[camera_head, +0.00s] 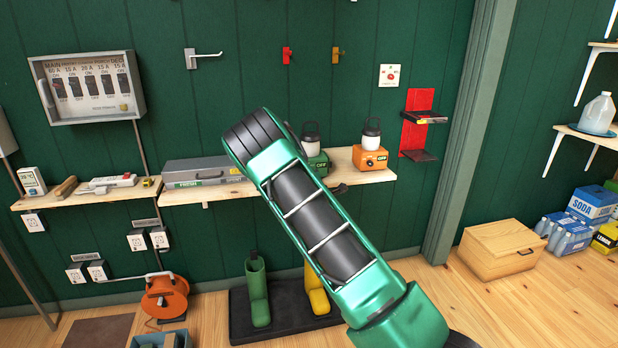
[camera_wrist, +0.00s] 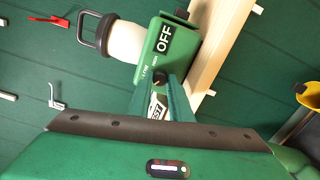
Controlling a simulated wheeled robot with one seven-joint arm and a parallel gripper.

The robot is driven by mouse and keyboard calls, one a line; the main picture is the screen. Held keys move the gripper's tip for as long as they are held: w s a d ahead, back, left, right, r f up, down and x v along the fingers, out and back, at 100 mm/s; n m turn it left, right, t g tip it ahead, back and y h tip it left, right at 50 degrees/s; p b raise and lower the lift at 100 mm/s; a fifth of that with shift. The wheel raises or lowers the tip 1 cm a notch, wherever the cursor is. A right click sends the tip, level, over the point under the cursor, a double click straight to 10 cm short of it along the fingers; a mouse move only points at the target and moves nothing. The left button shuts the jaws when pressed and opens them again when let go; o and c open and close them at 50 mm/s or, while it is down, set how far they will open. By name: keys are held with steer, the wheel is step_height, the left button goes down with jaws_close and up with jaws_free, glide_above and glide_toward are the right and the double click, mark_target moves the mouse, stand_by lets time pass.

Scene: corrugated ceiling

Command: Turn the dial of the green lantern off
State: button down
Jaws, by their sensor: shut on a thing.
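The green lantern (camera_wrist: 150,57) stands on the wooden shelf, turned sideways in the wrist view. It has a white globe, a dark handle and a large "OFF" label on its front. In the head view the green lantern (camera_head: 311,138) is partly hidden by my arm. Its small dark dial (camera_wrist: 159,77) sits beside small lettering, and "LOW" can be made out. My gripper (camera_wrist: 160,86) is shut on the dial, with its green fingers at the lantern's front. The fingertips are hidden in the head view.
An orange lantern (camera_head: 370,160) marked "OFF" stands to the right on the same wooden shelf (camera_head: 225,191). A grey case (camera_head: 203,170) lies to the left. A red bracket (camera_head: 416,125) is on the wall at right. Boots (camera_head: 257,290) stand on a dark mat below.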

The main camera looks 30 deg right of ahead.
steer(key=shift+f+n, duration=0.3)
steer(key=shift+n, duration=0.1)
steer(key=c, duration=1.6)
jaws_free()
steer(key=shift+r, duration=0.1)
steer(key=shift+s, duration=0.1)
steer(key=shift+v, duration=5.05)
steer(key=shift+a+r, duration=0.15)
